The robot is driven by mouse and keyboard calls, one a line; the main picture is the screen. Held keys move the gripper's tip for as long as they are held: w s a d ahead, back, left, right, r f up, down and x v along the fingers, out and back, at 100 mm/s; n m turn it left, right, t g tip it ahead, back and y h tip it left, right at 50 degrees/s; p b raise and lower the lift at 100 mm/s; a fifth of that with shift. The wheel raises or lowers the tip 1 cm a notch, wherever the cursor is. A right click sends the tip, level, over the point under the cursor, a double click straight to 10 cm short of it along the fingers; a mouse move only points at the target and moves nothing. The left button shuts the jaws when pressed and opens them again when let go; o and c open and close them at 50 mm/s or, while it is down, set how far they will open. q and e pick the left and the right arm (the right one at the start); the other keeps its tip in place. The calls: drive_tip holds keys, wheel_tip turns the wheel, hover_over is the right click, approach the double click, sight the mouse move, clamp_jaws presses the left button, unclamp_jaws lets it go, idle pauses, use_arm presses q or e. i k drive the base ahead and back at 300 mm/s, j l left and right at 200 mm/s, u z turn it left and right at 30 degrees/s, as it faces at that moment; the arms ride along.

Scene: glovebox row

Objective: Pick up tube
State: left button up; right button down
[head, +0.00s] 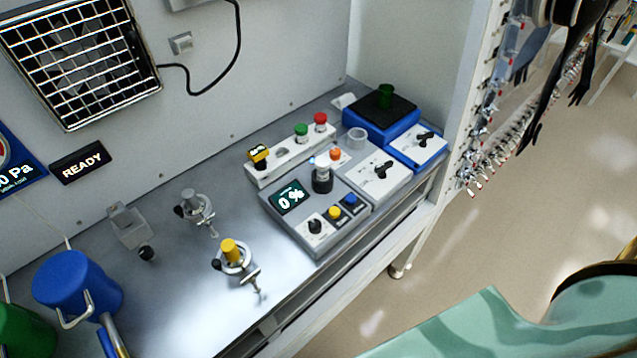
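Several small tube-like items stand on the grey bench. A white rack (292,154) holds a green-capped tube (301,131), a red-capped tube (320,122) and a yellow-and-black item (258,154). A dark tube with a pale cap (322,175) stands upright on the grey control unit reading 0 % (290,197). I cannot tell which of these is the tube meant. Neither of my grippers shows.
Two small clamp stands, one grey-topped (190,199) and one yellow-topped (230,250), stand left of the control unit. A blue canister (70,283) and a green one (25,330) are at lower left. Bare bench (175,290) lies between. A white post bounds the right.

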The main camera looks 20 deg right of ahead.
sight(322, 163)
drive_tip(key=k+z, duration=0.15)
drive_tip(key=z, duration=0.2)
drive_tip(key=k+z, duration=0.2)
drive_tip(key=z, duration=0.2)
